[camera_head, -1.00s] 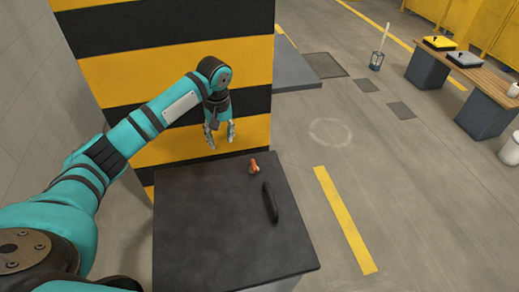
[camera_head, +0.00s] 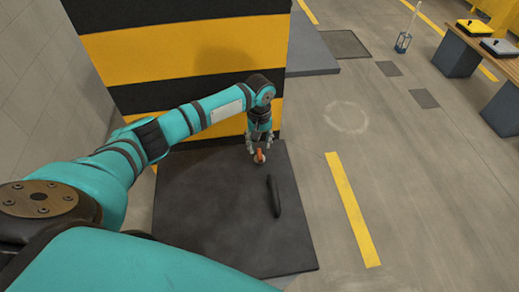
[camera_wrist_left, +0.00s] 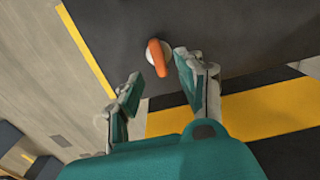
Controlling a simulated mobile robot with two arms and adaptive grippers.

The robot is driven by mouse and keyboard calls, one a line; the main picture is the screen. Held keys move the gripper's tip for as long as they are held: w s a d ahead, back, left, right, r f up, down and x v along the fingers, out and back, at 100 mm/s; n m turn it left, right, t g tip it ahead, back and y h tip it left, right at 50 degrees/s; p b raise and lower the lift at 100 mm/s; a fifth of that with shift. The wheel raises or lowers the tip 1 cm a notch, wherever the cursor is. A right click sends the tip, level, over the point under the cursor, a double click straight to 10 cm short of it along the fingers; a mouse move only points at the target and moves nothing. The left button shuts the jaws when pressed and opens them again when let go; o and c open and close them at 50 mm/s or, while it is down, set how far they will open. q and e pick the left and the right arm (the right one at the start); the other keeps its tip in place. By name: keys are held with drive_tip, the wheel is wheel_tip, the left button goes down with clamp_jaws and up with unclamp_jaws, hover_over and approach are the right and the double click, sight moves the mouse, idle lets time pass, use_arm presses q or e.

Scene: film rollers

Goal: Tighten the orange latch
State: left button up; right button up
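The orange latch (camera_head: 260,156) stands on a small pale round base near the far edge of the dark box top (camera_head: 215,220). In the left wrist view the latch (camera_wrist_left: 158,56) shows just beyond the fingertips, nearer the right finger. My left gripper (camera_head: 259,148) is at the latch in the head view, pointing down. In the left wrist view my left gripper (camera_wrist_left: 155,68) has its fingers spread apart with nothing held between them. Whether a finger touches the latch I cannot tell. My right gripper is in neither view.
A yellow and black striped block (camera_head: 185,50) stands right behind the box. Open floor with a yellow line (camera_head: 352,210) lies to the right.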

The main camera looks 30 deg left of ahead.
sight(259, 152)
use_arm(q)
wheel_tip(259, 152, down, 3)
drive_tip(key=shift+r, duration=0.15)
drive_tip(key=shift+f, duration=0.8)
clamp_jaws()
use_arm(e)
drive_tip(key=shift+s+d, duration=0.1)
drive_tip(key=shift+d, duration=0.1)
